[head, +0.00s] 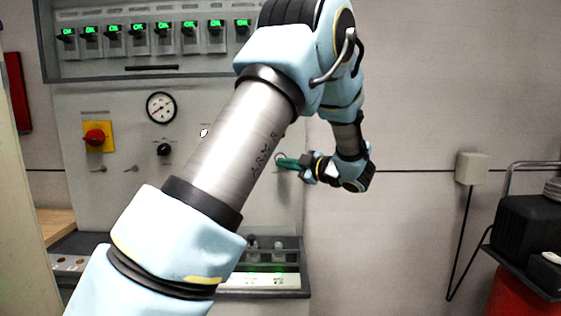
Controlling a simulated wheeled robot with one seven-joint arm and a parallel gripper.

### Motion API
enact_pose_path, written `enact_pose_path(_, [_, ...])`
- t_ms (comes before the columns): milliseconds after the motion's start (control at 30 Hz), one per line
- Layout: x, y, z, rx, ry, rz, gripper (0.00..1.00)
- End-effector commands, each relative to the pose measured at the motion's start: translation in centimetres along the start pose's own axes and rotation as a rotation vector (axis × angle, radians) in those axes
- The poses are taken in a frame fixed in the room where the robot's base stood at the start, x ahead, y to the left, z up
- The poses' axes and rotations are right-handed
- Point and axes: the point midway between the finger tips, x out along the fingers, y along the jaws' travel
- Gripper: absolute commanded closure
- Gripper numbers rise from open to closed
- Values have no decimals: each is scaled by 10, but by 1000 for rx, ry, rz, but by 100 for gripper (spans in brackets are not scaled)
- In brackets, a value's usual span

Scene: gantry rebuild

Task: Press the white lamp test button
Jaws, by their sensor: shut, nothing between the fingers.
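A small round white button (204,132) shows on the grey cabinet panel, right of the gauge and close to the edge of my arm in the picture. I take it for the lamp test button; any label is too small to read. My gripper (280,161) is at the right part of the panel, its teal fingers pointing left. It is shut and empty, to the right of and a little lower than the white button. My arm crosses in front and hides part of the panel between them. I cannot tell whether the fingertips touch the panel.
The panel carries a red knob on a yellow plate (95,137), a round gauge (161,108) and a black knob (164,149). A row of breakers (136,38) with green displays is above. A shelf (262,293) juts out below. The wall at right is mostly clear.

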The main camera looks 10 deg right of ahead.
Motion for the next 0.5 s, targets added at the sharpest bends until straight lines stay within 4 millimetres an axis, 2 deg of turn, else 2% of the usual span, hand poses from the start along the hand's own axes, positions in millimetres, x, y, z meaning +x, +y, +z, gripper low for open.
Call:
enact_pose_path(233, [-2,-2,-1,0,-1,0,100])
enact_pose_path(500, [-20,-15,-14,0,-1,-1,100])
